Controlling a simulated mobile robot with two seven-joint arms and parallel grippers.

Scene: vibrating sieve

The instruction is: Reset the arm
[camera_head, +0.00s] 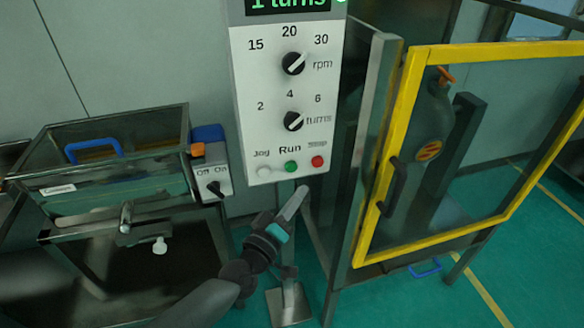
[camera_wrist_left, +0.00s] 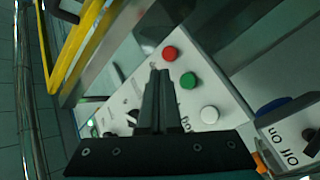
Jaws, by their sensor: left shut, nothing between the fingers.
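My left gripper (camera_head: 298,197) is shut and empty, just below the lower edge of the white control panel (camera_head: 254,101). In the left wrist view the shut fingers of the left gripper (camera_wrist_left: 158,75) point toward the panel's button row. The row has a white Jog button (camera_head: 264,171), a green Run button (camera_head: 291,166) and a red Stop button (camera_head: 318,161). Above it are the rpm knob (camera_head: 293,63) and the turns knob (camera_head: 292,121). The display (camera_head: 290,4) reads "1 turns", cut off at the top. My right gripper is not in view.
At the left stands a sieve box (camera_head: 110,190) with a blue handle (camera_head: 94,148) and an Off/On switch box (camera_head: 211,170). At the right a yellow-framed door (camera_head: 400,120) fronts a grey vessel (camera_head: 430,130). Green floor (camera_head: 500,250) shows at lower right.

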